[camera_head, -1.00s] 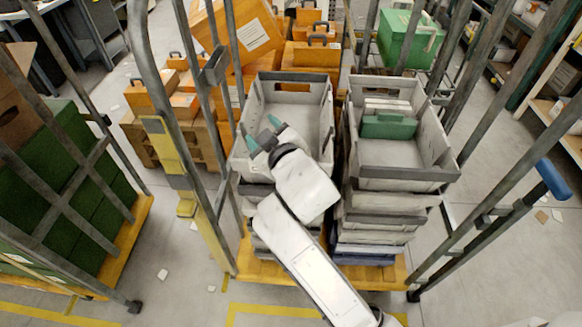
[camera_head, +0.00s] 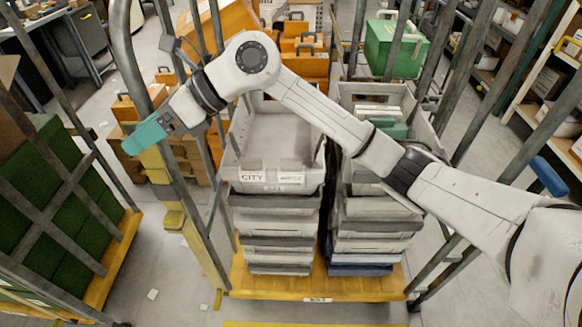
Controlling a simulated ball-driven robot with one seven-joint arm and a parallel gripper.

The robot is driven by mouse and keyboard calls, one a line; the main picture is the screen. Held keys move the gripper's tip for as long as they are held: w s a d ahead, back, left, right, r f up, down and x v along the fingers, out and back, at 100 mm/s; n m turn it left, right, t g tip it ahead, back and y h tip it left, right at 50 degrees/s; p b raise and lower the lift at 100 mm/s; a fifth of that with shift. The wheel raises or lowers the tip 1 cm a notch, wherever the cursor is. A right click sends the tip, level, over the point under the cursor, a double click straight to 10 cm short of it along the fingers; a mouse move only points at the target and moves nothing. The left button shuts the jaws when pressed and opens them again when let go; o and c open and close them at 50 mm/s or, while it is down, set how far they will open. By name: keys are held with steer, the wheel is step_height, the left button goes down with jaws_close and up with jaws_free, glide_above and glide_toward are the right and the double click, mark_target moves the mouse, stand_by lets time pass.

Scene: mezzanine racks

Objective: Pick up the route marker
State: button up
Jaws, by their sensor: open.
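My gripper (camera_head: 146,137), with teal fingertips, is at the upper left, at the left post of the roll cage. Its jaws are open, though one finger mostly covers the other from here. A flat yellow piece (camera_head: 157,166) on that post shows just below the fingertips, its upper part hidden behind them; it looks like the route marker, but I cannot be sure. I cannot tell whether the fingers touch it. A smaller yellow piece (camera_head: 174,219) sits lower on the same post.
My arm crosses above two stacks of grey totes, the left one topped by an empty tote (camera_head: 272,177). They stand on the cage's yellow base (camera_head: 290,287). Another cart with green crates (camera_head: 45,200) stands left. Orange cases (camera_head: 305,65) are behind.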

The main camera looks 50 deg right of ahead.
steer(key=s+d+f+g+h, duration=0.25)
steer(key=d+f+h, duration=0.25)
steer(key=d+f, duration=0.5)
steer(key=g+h, duration=0.4)
steer(key=h, duration=0.2)
glide_above(291, 169)
step_height(291, 169, down, 3)
step_height(291, 169, down, 4)
steer(key=shift+d+f, duration=0.1)
steer(key=shift+f, duration=0.1)
steer(key=shift+w+d+f+p, duration=0.1)
steer(key=shift+f+p, duration=0.3)
steer(key=shift+f, duration=1.25)
steer(key=shift+w+d+f+p, duration=0.1)
steer(key=shift+f+p, duration=0.3)
steer(key=shift+f, duration=1.2)
steer(key=shift+c, duration=0.2)
steer(key=c, duration=1)
steer(key=shift+r, duration=0.15)
